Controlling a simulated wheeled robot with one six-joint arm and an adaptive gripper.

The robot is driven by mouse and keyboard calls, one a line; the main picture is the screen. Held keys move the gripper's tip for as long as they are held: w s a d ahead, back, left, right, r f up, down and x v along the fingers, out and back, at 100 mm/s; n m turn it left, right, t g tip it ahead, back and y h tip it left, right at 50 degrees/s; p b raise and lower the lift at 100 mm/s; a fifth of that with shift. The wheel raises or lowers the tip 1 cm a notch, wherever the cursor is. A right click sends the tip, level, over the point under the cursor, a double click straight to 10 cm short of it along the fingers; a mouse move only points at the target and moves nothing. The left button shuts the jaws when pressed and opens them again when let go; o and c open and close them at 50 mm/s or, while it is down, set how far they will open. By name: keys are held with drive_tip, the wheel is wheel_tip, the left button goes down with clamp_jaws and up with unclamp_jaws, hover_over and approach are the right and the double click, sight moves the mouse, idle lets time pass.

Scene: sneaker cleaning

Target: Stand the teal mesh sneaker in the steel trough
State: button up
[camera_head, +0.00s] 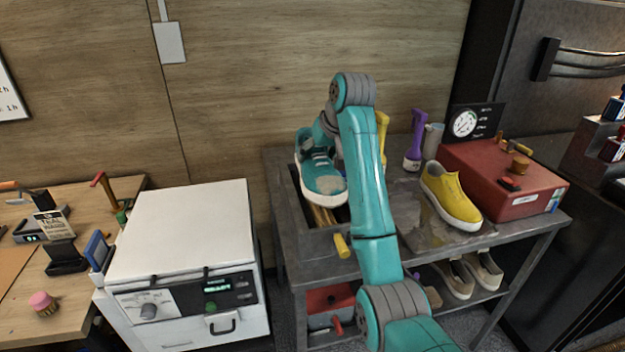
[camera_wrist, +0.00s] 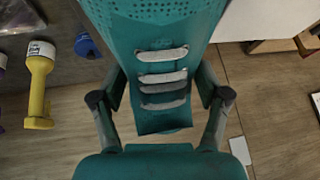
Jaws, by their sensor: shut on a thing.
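The teal mesh sneaker (camera_head: 322,183) has grey laces and a white sole. In the head view it is above the steel trough (camera_head: 285,205) at the left end of the metal bench, toe toward the camera. In the wrist view the sneaker (camera_wrist: 160,30) fills the top middle, its laces facing the camera. My gripper (camera_wrist: 160,98) is shut on the sneaker, one finger on each side of it. In the head view my arm hides part of the gripper and the trough. I cannot tell whether the sole touches the trough.
A yellow-handled tool (camera_head: 342,246) sticks out over the trough's front. A yellow slip-on shoe (camera_head: 452,197), a purple-handled brush (camera_head: 415,143) and a red box (camera_head: 515,195) stand on the bench to the right. A white machine (camera_head: 180,235) stands left of the bench.

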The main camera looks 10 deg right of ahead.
drive_tip(key=shift+f, duration=2.85)
drive_tip(key=shift+d+f, duration=0.1)
drive_tip(key=o, duration=1.5)
drive_tip(key=shift+c, duration=0.2)
